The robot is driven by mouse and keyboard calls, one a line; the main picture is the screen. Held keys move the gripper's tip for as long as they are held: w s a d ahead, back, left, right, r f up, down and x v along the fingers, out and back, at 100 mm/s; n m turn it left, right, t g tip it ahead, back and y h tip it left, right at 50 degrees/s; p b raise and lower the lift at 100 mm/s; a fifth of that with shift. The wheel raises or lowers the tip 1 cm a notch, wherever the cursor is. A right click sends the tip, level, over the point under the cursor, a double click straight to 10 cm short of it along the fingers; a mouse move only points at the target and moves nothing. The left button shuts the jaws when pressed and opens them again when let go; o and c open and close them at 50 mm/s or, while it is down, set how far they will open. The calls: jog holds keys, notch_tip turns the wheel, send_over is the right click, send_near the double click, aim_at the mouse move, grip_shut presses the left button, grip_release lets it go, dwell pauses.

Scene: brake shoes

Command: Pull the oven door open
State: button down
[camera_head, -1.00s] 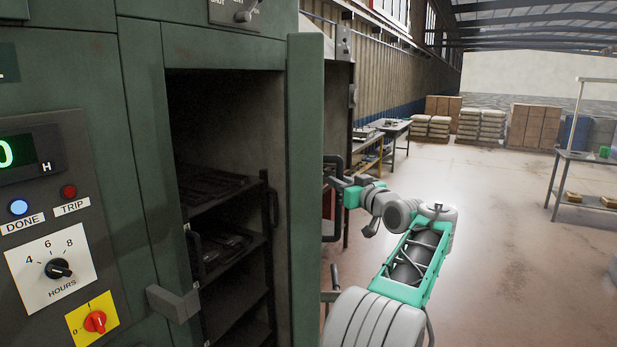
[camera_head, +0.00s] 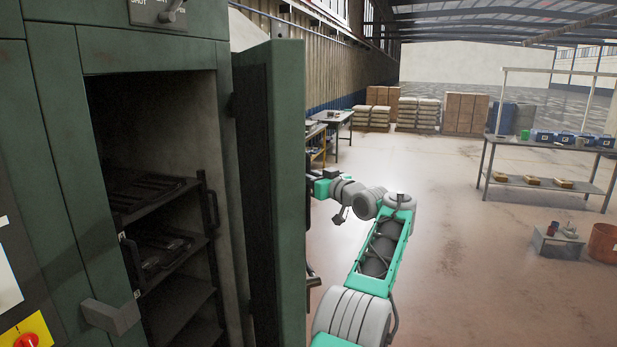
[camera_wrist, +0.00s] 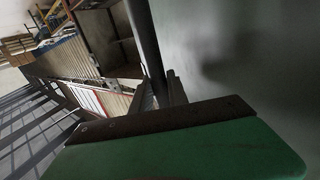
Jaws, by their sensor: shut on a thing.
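The oven door (camera_head: 275,190) is a tall green panel swung well out from the green oven (camera_head: 60,150), whose dark inside shows. The door's flat outer face (camera_wrist: 230,45) fills the right of the wrist view. The dark bar handle (camera_wrist: 146,42) runs down that view, standing off the face. My gripper (camera_wrist: 163,92) is shut on the handle near the bar's lower visible part.
Inside the oven are dark shelves (camera_head: 185,300) with brake parts on them. A grey latch block (camera_head: 112,315) juts from the oven front. Open floor (camera_head: 450,260) lies right of my arm. A table with blue boxes (camera_head: 560,148) stands farther right.

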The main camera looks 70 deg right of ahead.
jog(key=shift+w+a+r, duration=0.1)
jog(key=shift+r, duration=0.05)
jog(key=c, duration=1.3)
grip_release()
jog(key=shift+w, duration=0.2)
jog(key=shift+s+f+b, duration=0.25)
jog(key=shift+s+b, duration=0.1)
jog(key=shift+s, duration=0.1)
jog(key=b+v, duration=0.3)
jog(key=v, duration=0.4)
jog(key=shift+a+r, duration=0.15)
